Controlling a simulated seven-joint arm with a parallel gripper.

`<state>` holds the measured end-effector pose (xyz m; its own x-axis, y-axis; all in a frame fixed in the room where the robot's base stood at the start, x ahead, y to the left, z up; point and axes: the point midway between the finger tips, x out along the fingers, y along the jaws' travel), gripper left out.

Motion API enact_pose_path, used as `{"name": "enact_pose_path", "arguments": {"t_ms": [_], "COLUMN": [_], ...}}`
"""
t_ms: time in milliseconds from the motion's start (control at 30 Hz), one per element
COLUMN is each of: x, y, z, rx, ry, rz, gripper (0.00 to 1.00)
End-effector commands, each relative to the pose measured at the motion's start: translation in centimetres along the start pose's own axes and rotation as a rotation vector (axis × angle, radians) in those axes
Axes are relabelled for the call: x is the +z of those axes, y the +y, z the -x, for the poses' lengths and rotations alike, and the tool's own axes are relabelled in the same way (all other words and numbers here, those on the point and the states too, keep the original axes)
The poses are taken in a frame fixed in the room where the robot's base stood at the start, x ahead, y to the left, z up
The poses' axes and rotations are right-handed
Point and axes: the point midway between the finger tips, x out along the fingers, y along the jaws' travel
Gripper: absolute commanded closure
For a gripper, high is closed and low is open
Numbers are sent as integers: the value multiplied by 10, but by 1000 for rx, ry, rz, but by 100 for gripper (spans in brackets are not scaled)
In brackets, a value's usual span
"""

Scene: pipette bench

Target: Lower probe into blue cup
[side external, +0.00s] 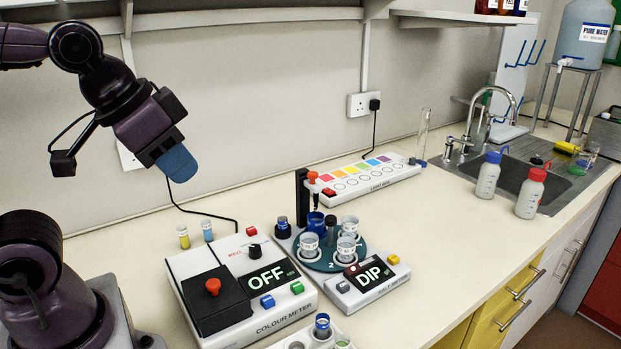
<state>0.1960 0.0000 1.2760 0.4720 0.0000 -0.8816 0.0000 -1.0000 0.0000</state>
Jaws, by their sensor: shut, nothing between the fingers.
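My gripper (177,163) is shut and empty, high at the left above the bench and well away from the meters. The slim black probe (316,197) hangs from the arm of a black post (301,196), with a red knob (312,177) at its top. The blue cup (316,222) stands on the teal round turntable (323,263), directly under the probe in the picture. I cannot tell whether the probe's tip is inside the cup. Several white-labelled cups stand around the turntable. The salt meter (372,280) beside it reads "DIP".
The colour meter (250,283), reading "OFF", lies left of the turntable. A light box with coloured squares (360,177) lies behind. Wash bottles (488,176) and a sink (530,178) are at the right. The front right bench is clear.

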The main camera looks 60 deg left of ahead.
Motion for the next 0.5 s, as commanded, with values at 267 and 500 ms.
{"name": "enact_pose_path", "arguments": {"t_ms": [267, 500], "x": [1, -51], "y": [-7, -38], "z": [-15, -54], "rx": [-14, -49], "ry": [-78, -212], "rz": [32, 139], "gripper": [62, 62]}}
